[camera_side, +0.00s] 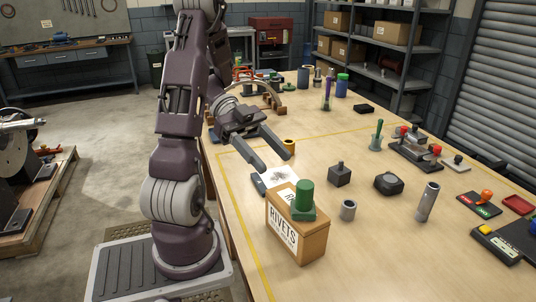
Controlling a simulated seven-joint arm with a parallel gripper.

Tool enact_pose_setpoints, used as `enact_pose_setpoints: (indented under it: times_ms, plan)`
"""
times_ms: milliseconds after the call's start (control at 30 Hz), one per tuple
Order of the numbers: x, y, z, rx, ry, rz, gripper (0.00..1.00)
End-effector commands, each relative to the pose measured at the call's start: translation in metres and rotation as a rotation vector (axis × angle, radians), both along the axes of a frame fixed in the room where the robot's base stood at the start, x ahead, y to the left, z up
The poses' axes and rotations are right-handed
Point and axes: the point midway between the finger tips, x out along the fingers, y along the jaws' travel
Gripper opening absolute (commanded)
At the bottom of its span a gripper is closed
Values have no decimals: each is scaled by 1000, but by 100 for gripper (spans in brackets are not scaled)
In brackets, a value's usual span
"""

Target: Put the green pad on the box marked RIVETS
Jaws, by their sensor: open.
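The cardboard box marked RIVETS (284,235) stands on the near left part of the table, its printed side facing the camera. A green piece (304,202), a cylinder on a flat squarish base, rests upright on top of the box; I take it to be the green pad. My gripper (276,161) is open and empty. It is beyond the box and apart from the green piece, with its two fingers spread and pointing toward the lower right. Part of the box top is hidden by the green piece.
A white sheet (277,176) with a dark patch lies behind the box.

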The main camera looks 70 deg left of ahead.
Motion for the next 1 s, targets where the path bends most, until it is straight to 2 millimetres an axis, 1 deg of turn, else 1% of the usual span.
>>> enact_pose_setpoints:
  times_ms: [67, 100, 133, 167, 200, 233, 267, 300, 333, 367, 400, 433, 467, 500, 567, 600, 633, 700, 733, 800, 833, 900, 1000]
  plan:
    - [3, 5, 2, 19, -11, 10, 53]
    - [15, 5, 1, 62, -38, 36, 53]
    - [31, 5, 1, 118, -74, 70, 53]
    - [54, 6, 3, 192, -121, 123, 53]
    - [90, 8, 10, 308, -201, 221, 53]
    - [119, 11, 20, 400, -264, 313, 53]
    - [145, 15, 36, 483, -322, 420, 53]
    - [170, 20, 60, 572, -381, 576, 53]
    - [181, 23, 79, 619, -404, 695, 53]
    - [185, 26, 96, 650, -410, 815, 53]
    - [180, 27, 114, 668, -386, 966, 53]
    - [169, 25, 122, 665, -345, 1069, 53]
    - [154, 20, 126, 650, -285, 1159, 53]
    - [129, 8, 123, 616, -176, 1250, 53]
    - [86, -19, 105, 551, 22, 1316, 53]
    - [56, -43, 90, 509, 160, 1315, 53]
    - [35, -61, 80, 483, 254, 1296, 53]
    - [-4, -96, 63, 441, 422, 1233, 53]
    - [-16, -107, 58, 429, 473, 1206, 53]
    - [-38, -126, 51, 412, 558, 1155, 53]
    - [-43, -131, 50, 407, 579, 1142, 53]
    - [-50, -136, 48, 404, 605, 1125, 53]
    - [-50, -136, 48, 404, 608, 1125, 53]
